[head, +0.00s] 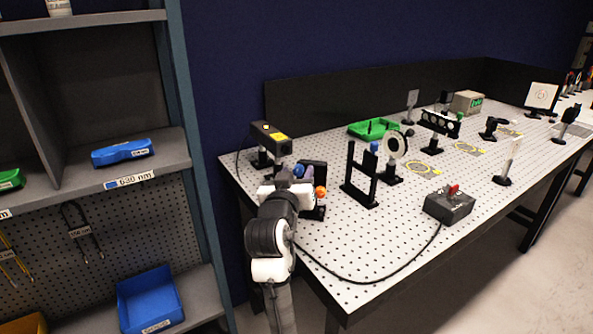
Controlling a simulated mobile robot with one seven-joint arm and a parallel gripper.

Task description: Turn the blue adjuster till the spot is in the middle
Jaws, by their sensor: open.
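A small blue adjuster knob (299,170) shows at the top of a dark mount (318,172) at the near left of the table. An orange knob (320,191) sits on the same mount, lower right. My gripper (294,176) is open right at the mount, its fingers close to the blue knob; I cannot tell whether they touch it. My arm hides part of the mount.
A black box with a yellow label (270,137) stands behind my gripper. A black frame (361,180) and a control box with a red switch (449,205) stand to the right, its cable crossing the table front. A green tray (373,129) lies behind. Shelves (150,165) stand left.

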